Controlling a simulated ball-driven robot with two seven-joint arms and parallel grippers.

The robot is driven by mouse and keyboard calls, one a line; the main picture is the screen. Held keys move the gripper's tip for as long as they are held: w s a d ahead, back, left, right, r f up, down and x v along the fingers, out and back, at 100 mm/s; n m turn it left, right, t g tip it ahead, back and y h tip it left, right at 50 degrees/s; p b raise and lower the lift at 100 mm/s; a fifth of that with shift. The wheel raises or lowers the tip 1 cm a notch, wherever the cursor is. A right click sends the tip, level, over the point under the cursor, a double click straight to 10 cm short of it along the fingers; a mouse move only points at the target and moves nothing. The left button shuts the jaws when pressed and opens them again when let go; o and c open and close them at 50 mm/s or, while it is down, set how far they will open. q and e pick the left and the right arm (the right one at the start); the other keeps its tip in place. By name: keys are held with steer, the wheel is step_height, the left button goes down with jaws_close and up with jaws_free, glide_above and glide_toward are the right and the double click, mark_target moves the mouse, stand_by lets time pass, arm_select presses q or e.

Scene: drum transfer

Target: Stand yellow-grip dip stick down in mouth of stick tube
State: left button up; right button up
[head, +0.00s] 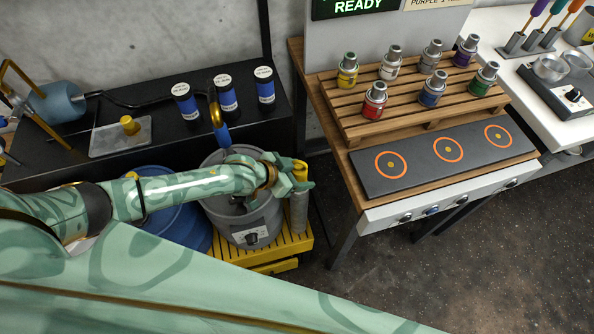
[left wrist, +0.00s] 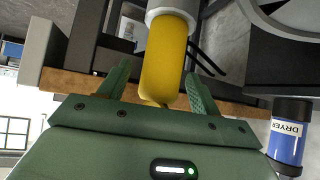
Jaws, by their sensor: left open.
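The yellow-grip dip stick (head: 300,166) stands upright with its grip above the mouth of the grey stick tube (head: 298,212); its shaft is hidden. My left gripper (head: 302,180) is open, with its fingers on either side of the grip. In the left wrist view the yellow grip (left wrist: 166,62) lies between the open fingers of my left gripper (left wrist: 158,82), with visible gaps beside it. The pale tube rim (left wrist: 170,16) shows at the grip's far end. My right gripper is not in view.
A grey drum (head: 245,222) and the yellow pallet (head: 290,243) are close to the tube. A blue drum (head: 170,222) stands left. A wooden-topped bench (head: 335,165) with several small canisters is right. Labelled jars, one a dryer jar (left wrist: 288,135), stand behind.

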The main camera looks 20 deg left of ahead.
arm_select(q)
steer(key=p+v, duration=0.5)
steer(key=v, duration=1.1)
steer(key=shift+r, duration=0.15)
